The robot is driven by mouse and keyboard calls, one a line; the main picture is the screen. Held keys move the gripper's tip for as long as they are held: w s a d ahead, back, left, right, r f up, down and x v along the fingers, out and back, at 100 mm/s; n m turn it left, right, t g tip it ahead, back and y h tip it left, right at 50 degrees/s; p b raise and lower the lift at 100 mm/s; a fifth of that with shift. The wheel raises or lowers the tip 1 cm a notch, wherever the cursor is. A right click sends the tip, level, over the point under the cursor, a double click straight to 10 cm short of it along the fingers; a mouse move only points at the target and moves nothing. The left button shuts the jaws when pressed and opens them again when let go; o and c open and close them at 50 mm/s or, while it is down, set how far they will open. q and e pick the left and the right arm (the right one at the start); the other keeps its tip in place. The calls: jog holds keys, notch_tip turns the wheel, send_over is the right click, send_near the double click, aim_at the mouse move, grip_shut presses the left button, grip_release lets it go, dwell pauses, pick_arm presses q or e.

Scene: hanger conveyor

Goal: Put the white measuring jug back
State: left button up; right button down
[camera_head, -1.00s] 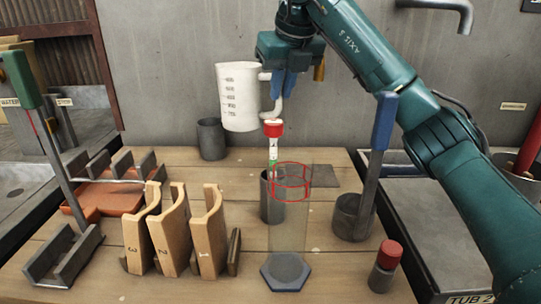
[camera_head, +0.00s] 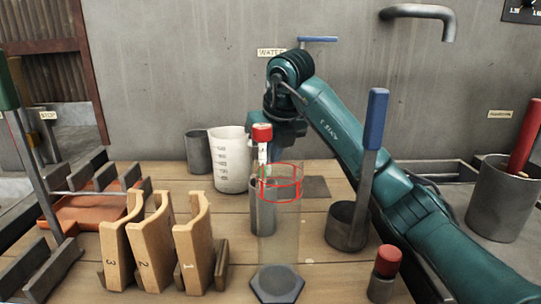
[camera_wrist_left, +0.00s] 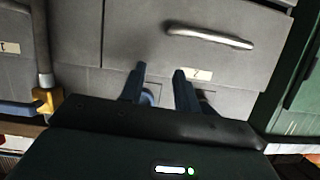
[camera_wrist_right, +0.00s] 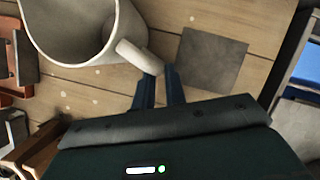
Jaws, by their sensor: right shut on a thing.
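The white measuring jug (camera_head: 231,160) is upright, low at the back of the wooden table, just right of a grey cup. I cannot tell whether its base touches the wood. In the right wrist view the jug (camera_wrist_right: 70,30) shows its open mouth and its handle (camera_wrist_right: 138,57). My right gripper (camera_wrist_right: 160,80) is shut on the handle; in the head view the red-capped tube and cylinder partly hide the fingers. My left gripper (camera_wrist_left: 158,75) is open and empty, facing a grey cabinet front; it is outside the head view.
A grey cup (camera_head: 197,152) stands close to the jug. A dark square plate (camera_head: 315,187) lies to its right. A clear cylinder with a red ring (camera_head: 281,183), wooden numbered stands (camera_head: 153,248) and a blue-handled dipper (camera_head: 375,120) stand in front.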

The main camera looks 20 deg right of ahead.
jog(key=c, duration=1.4)
grip_release()
jog(key=shift+f, duration=0.1)
jog(key=shift+c, duration=0.2)
